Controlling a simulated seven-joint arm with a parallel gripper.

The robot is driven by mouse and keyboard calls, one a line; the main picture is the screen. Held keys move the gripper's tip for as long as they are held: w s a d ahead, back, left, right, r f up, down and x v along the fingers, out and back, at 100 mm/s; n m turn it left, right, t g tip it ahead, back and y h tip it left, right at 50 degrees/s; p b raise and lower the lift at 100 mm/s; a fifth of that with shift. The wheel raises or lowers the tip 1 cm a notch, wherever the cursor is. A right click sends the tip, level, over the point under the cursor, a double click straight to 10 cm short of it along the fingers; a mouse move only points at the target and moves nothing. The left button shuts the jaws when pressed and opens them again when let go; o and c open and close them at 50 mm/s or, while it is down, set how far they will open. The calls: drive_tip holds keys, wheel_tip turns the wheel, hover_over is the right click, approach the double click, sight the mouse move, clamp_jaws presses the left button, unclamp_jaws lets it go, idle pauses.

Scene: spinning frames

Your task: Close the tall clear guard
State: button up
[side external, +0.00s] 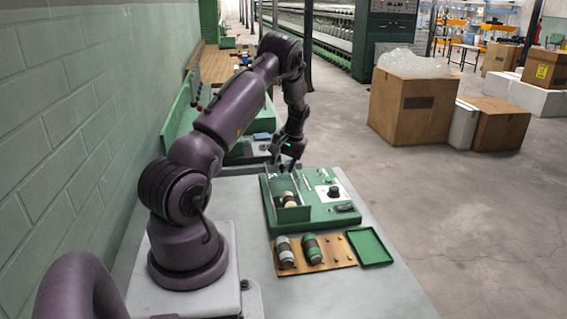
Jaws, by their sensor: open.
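The green machine unit (322,213) sits on the grey table in front of my arm. At its left end is a bay with a pale, rounded part (288,199) in it and a low green front wall (293,215). Thin upright edges around this bay look like the clear guard (274,186). It is see-through and small here, so I cannot tell how far open it stands. My gripper (289,167) points down above the back of the bay, with its jaws open and nothing seen between them. I cannot tell whether it touches the guard.
A white plate with a dark knob (333,191) and a dark part (345,207) are on the unit's right side. In front lie a wooden board (338,250) with two bobbins (313,250) and a green tray (371,247). A wall runs along the left.

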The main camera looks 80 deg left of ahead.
clamp_jaws()
drive_tip(key=d, duration=1.3)
drive_tip(key=shift+d, duration=0.2)
drive_tip(key=shift+w, duration=0.1)
unclamp_jaws()
drive_tip(key=v, duration=1.3)
drive_tip(key=shift+a, duration=0.1)
